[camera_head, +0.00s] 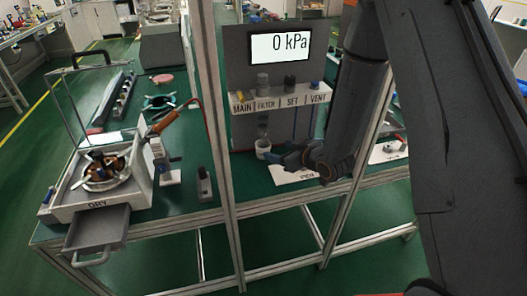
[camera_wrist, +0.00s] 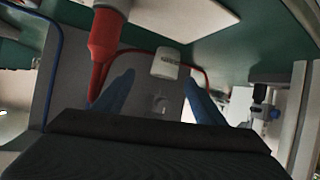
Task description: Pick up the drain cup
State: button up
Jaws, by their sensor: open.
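The small pale drain cup (camera_head: 262,146) sits below the valve shelf, at the foot of the grey panel in the head view. In the wrist view a whitish cup with faint marking (camera_wrist: 165,63), which looks like the same cup, shows just beyond and between the fingertips. My gripper (camera_head: 273,157) is right beside the cup, on its right side. Its two blue fingers (camera_wrist: 160,80) are spread apart in the wrist view, with nothing clamped between them. Whether a fingertip touches the cup cannot be told.
The grey panel (camera_head: 242,50) carries a 0 kPa display and a shelf (camera_head: 275,99) labelled MAIN, FILTER, SET and VENT. A frame post (camera_head: 215,130) stands left of it. A red tapered part (camera_wrist: 104,35) is close to the left finger. A drying box (camera_head: 62,205) with an open drawer is left.

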aim_at(265, 147)
jog(key=shift+a+f+y, duration=0.2)
jog(key=shift+a+y, duration=0.3)
jog(key=shift+a, duration=0.3)
jog(key=shift+w+a+f, duration=0.1)
jog(key=shift+w+a, duration=0.15)
jog(key=shift+w+d+p+x, duration=0.15)
jog(key=shift+p+x, duration=0.5)
jog(key=shift+x, duration=1.1)
jog(key=shift+w+d+p+x, duration=0.15)
jog(key=shift+p+x, duration=0.5)
jog(key=shift+x, duration=1.1)
jog(key=c, duration=1.1)
